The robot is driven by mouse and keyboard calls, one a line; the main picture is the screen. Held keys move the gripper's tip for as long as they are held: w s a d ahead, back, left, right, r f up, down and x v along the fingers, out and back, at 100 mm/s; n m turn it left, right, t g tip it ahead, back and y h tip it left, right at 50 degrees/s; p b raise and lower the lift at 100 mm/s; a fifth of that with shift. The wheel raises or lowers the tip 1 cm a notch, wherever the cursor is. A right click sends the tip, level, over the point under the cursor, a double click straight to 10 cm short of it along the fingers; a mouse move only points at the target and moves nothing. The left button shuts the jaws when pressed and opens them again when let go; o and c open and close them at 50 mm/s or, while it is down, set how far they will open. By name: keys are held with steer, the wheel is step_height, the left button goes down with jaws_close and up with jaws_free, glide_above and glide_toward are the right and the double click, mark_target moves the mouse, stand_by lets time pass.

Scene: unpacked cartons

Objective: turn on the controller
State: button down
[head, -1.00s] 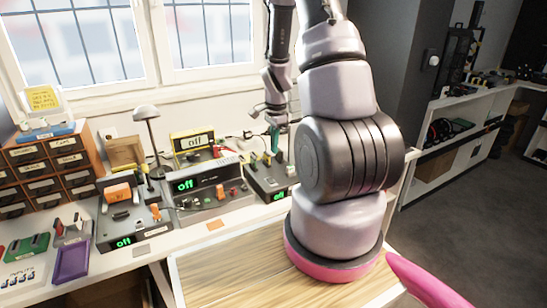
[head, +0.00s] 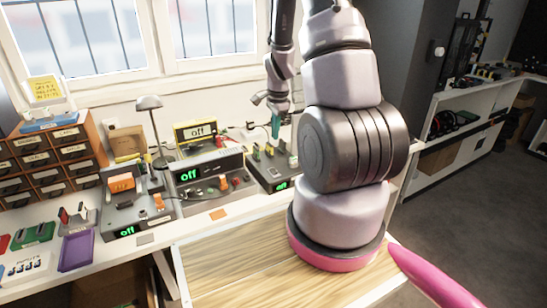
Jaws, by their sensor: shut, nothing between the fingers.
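Several bench devices have green "off" displays, and I cannot tell which one is the controller. A grey box (head: 268,169) stands at the right, partly hidden behind my arm, with small upright parts on top. A wider grey unit (head: 207,174) with knobs stands left of it. Another grey box (head: 124,212) with orange parts stands further left. A yellow-framed meter (head: 196,134) behind them also reads "off". My gripper (head: 275,135), with teal fingers, points down above the back of the right box. It is shut and empty; I cannot tell whether its tips touch anything.
A lamp (head: 150,103) stands behind the devices. A drawer cabinet (head: 52,160), a purple tray (head: 77,251) and small switch parts are at the left. The wooden board (head: 235,265) in front is bare. A window is behind the bench.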

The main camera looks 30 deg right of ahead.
mark_target(275, 172)
steer(key=f, duration=0.4)
steer(key=w+f, duration=0.1)
steer(key=f, duration=0.8)
steer(key=shift+w+f, duration=0.35)
steer(key=shift+f, duration=0.05)
steer(key=shift+f, duration=0.1)
steer(key=shift+w+a+f+g, duration=0.15)
steer(key=shift+f+g, duration=0.15)
steer(key=shift+g, duration=0.2)
steer(key=shift+s, duration=1.1)
steer(key=shift+r, duration=0.1)
